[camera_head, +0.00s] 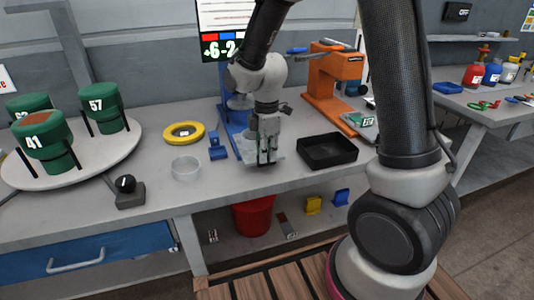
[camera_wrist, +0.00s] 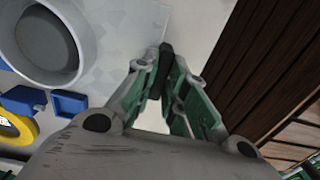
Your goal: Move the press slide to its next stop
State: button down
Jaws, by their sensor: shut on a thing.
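The blue press (camera_head: 233,115) stands at the middle of the bench, partly hidden by my arm. Its slide appears to be the pale grey plate (camera_wrist: 112,62) low at the press, with a round grey cup (camera_wrist: 45,40) on it. My gripper (camera_head: 266,160) points down at the front of the press. In the wrist view my gripper (camera_wrist: 167,88) has its green-linked fingers closed together on a small dark piece (camera_wrist: 166,58) at the plate's edge, which looks like the slide's handle. How far the slide is along its travel cannot be told.
A black tray (camera_head: 327,151) lies to the right, an orange press (camera_head: 328,85) behind it. A yellow ring (camera_head: 184,132), blue blocks (camera_head: 217,150) and a clear dish (camera_head: 186,168) lie left. A turntable (camera_head: 110,155) with green cylinders stands far left.

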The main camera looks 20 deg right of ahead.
jog(key=shift+s, duration=0.25)
jog(key=c, duration=1.5)
grip_release()
jog(key=shift+s, duration=0.1)
jog(key=shift+o, duration=0.2)
jog(key=shift+r, duration=0.2)
notch_tip(320, 180, up, 12)
jog(key=shift+f, duration=0.2)
